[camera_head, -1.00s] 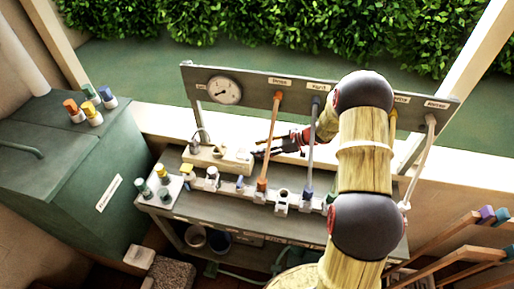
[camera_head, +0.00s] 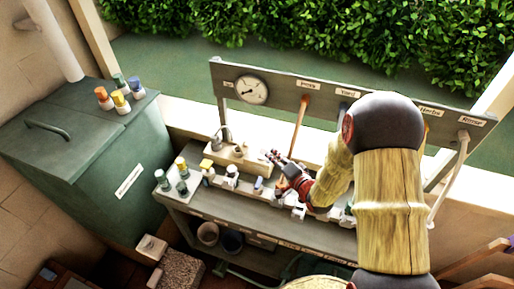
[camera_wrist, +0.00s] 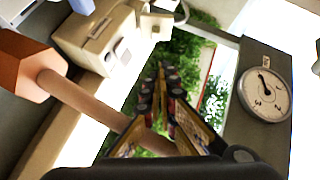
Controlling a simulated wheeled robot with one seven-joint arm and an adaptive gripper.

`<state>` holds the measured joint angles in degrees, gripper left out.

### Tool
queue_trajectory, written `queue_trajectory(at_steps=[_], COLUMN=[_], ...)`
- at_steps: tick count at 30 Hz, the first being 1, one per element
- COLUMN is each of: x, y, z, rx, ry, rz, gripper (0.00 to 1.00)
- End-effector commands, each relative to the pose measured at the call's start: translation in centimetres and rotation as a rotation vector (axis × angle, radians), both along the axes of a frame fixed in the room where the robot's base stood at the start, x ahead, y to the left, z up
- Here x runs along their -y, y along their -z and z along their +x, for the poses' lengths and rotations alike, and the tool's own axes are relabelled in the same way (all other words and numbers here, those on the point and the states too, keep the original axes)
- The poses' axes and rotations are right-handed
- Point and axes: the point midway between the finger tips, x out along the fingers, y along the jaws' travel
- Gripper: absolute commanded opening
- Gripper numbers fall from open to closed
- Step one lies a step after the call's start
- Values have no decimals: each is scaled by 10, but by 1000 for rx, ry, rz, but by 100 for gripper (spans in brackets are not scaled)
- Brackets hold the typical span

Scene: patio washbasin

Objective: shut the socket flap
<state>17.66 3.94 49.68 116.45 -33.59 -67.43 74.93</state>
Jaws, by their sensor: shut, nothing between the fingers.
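A cream box (camera_head: 225,153) with fittings on top stands on the grey bench, left of the orange pipe. A cream box (camera_wrist: 100,38) with a pale slotted face also shows at the upper left of the wrist view. I take this to be the socket, but cannot make out the flap or its angle. My gripper (camera_head: 272,157) is shut and empty, its tips close to the box's right end in the head view. In the wrist view my gripper (camera_wrist: 163,72) points past the box's right side, with a gap showing between them. My forearm hides part of the bench's right side.
The orange pipe (camera_head: 299,125) rises beside my gripper and crosses close to my fingers in the wrist view. A labelled panel with a round gauge (camera_head: 251,90) stands behind. Small bottles (camera_head: 182,187) stand at the bench's left. A green cabinet (camera_head: 95,150) is further left.

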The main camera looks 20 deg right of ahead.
Motion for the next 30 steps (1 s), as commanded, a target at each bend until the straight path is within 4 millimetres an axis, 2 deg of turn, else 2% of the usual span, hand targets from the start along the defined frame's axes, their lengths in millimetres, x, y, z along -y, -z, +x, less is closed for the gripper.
queue_trajectory(at_steps=[4, 8, 14, 24, 30], x=[7, 8, 3, -7, -29], y=[5, 7, 15, 32, 42], z=[-14, -11, 17, 80, 94], rx=[-25, -30, -28, -28, -28], ry=[92, 112, 109, 107, 107], rz=[77, 92, 90, 88, 89], gripper=[0, 0, 0, 0, 0])
